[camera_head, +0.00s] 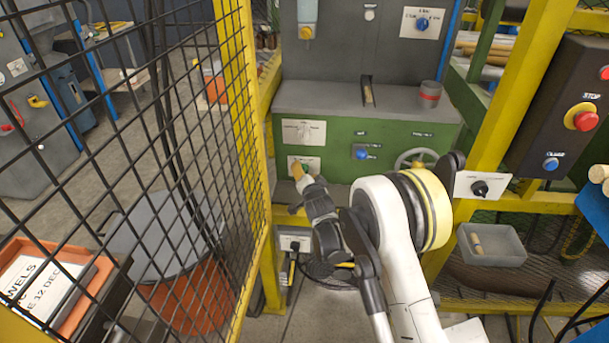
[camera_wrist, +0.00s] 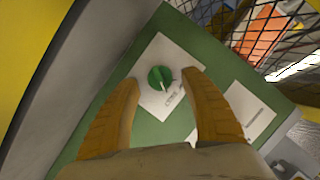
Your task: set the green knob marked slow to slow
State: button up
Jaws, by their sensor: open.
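The green knob (camera_wrist: 160,78) sits on a white label plate (camera_wrist: 152,57) on the machine's green front. In the wrist view it lies just ahead of and between my gripper's (camera_wrist: 163,80) two orange-yellow fingers, which are spread apart with nothing between them. The plate's lettering is too small to read surely. In the head view my gripper (camera_head: 300,172) is at the lower left of the green panel, over the white plate (camera_head: 312,162), and hides the knob there. I cannot tell whether the fingers touch the plate.
A white plate with a light knob (camera_head: 304,132) is just above. A blue button (camera_head: 361,153) and a handwheel (camera_head: 416,158) are to the right. A yellow post with black mesh (camera_head: 245,100) stands close on the left. A grey tray (camera_head: 491,245) is at lower right.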

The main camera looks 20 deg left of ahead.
jog(key=shift+w+a+f, duration=0.15)
jog(key=shift+w+a, duration=0.15)
jog(key=shift+w, duration=0.25)
grip_shut()
jog(key=n+h, duration=0.1)
jog(key=n, duration=0.1)
jog(key=n+h, duration=0.1)
jog(key=n, duration=0.1)
jog(key=shift+s+a+h, duration=0.1)
jog(key=shift+a+h, duration=0.1)
jog(key=shift+h, duration=0.2)
jog(key=n+h, duration=0.2)
jog(key=n, duration=0.2)
jog(key=shift+a+t+h, duration=0.1)
jog(key=shift+t+h, duration=0.2)
jog(key=shift+h, duration=0.1)
dwell(0.4)
